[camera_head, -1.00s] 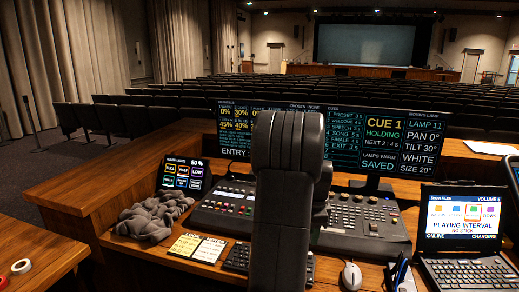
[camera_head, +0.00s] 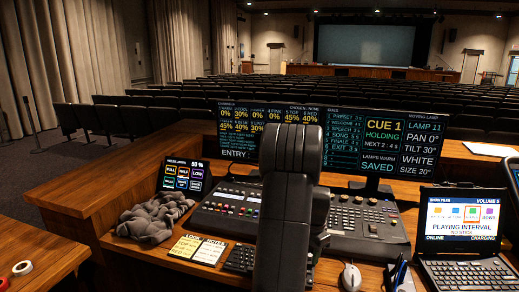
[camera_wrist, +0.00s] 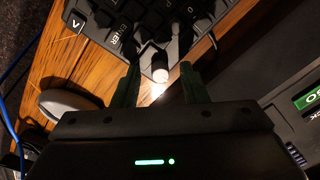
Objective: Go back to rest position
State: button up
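My arm (camera_head: 287,200) rises in the middle of the head view, in front of the mixing desk (camera_head: 365,225). It hides my gripper there. In the wrist view my gripper (camera_wrist: 159,80) has its two dark fingers apart, with nothing held between them. A short dark cylinder with a bright white end (camera_wrist: 160,68) shows between the fingertips. I cannot tell how far it is from them. A keyboard (camera_wrist: 160,22) lies beyond the fingers on the wooden desktop (camera_wrist: 72,75).
A laptop (camera_head: 465,235) stands at the right, with a white mouse (camera_head: 352,276) left of it. A grey cloth-like heap (camera_head: 152,218), a small touchscreen (camera_head: 184,178) and note cards (camera_head: 198,249) lie left of my arm. Monitors (camera_head: 400,145) stand behind the desk.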

jog(key=n, duration=0.4)
jog(key=shift+n, duration=0.3)
jog(key=n+p, duration=0.1)
jog(key=n, duration=0.2)
jog(key=shift+n, duration=0.4)
jog(key=n+p, duration=0.1)
jog(key=n, duration=0.2)
jog(key=shift+n, duration=0.4)
jog(key=shift+n+g+p, duration=0.3)
jog(key=shift+n+p, duration=0.15)
jog(key=shift+n, duration=1.45)
